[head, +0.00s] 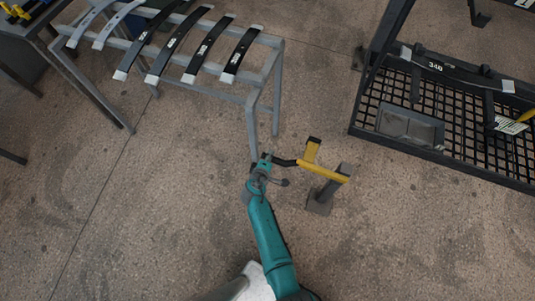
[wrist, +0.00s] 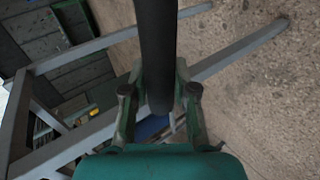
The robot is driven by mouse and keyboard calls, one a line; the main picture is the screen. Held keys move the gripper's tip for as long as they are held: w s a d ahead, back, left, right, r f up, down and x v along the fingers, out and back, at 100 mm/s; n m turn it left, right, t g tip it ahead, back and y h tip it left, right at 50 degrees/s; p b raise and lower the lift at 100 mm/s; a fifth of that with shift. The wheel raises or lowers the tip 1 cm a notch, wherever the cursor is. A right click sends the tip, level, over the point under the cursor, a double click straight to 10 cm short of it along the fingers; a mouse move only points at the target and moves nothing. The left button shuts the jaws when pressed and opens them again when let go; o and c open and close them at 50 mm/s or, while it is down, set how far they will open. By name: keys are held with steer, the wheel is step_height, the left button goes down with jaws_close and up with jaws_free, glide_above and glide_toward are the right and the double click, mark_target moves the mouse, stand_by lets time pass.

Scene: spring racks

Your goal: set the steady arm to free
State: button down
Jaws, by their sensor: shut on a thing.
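The steady arm (head: 325,172) is a yellow bar on a short grey post (head: 327,193) that stands on the floor. A yellow upright piece with a dark top (head: 312,150) rises from the bar. A black handle (head: 285,162) runs from the bar's left end to my gripper (head: 267,166). In the wrist view the dark handle (wrist: 158,50) comes down from the top edge and ends between the two fingers of my gripper (wrist: 160,95), which is shut on it. No marking for free is readable.
A grey rack (head: 250,100) holding several curved leaf springs (head: 205,48) stands close behind my gripper, up and left. A black mesh-floored rack (head: 440,155) with a grey tray and a spring is at the right. A dark bench (head: 22,28) is top left. Floor is clear at lower left and right.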

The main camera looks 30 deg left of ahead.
steer(key=shift+s+d+f, duration=0.1)
steer(key=shift+f, duration=0.25)
steer(key=c, duration=0.9)
jaws_free()
steer(key=shift+r, duration=0.1)
steer(key=v, duration=1.1)
steer(key=shift+s+r, duration=0.2)
steer(key=shift+s, duration=0.1)
